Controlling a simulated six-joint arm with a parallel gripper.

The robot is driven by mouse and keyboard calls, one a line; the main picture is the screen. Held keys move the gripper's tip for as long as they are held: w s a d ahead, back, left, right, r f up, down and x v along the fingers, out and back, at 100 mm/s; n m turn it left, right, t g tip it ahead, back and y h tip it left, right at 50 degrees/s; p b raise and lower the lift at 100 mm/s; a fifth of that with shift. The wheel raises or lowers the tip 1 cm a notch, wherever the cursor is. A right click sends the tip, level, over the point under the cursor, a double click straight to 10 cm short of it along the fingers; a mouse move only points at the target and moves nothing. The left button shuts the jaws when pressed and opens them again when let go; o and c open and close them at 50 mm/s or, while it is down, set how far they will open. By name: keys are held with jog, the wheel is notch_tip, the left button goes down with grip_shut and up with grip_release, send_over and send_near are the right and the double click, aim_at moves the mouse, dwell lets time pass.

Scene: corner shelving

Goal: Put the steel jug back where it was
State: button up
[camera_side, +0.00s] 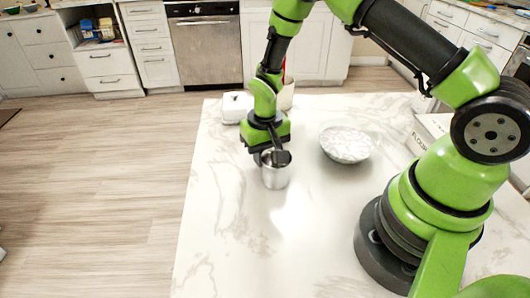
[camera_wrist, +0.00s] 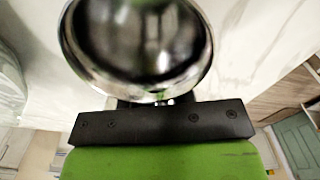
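The steel jug (camera_side: 276,176) is upright at the left part of the white marble table in the side view. I cannot tell whether its base touches the table. My gripper (camera_side: 279,157) is at the jug's rim on its far side, pointing down. In the wrist view the jug's shiny round mouth (camera_wrist: 138,45) fills the top middle, right against my gripper (camera_wrist: 162,103). The jug looks empty. My gripper appears shut on the jug at its near edge in that view; the fingertips and any handle are mostly hidden.
A patterned bowl (camera_side: 347,144) stands right of the jug. A white lidded dish (camera_side: 236,107) and a cream container (camera_side: 287,94) stand behind my gripper. The table (camera_side: 235,245) is clear in front and to the left.

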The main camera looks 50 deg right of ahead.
jog(key=shift+o, duration=1.4)
notch_tip(320, 180, up, 13)
jog(key=shift+f, duration=0.2)
jog(key=s+a+r+t, duration=0.1)
jog(key=s+r+t, duration=0.35)
jog(key=r, duration=0.75)
jog(key=s+a+r+t+y, duration=0.1)
jog(key=s+r, duration=0.1)
jog(key=s, duration=0.4)
jog(key=s+r+t+y, duration=0.1)
jog(key=s+r, duration=0.2)
jog(key=s, duration=0.4)
jog(key=shift+s+a+r+n+t, duration=0.15)
jog(key=shift+a+r+n+t, duration=0.15)
jog(key=shift+a+t, duration=0.1)
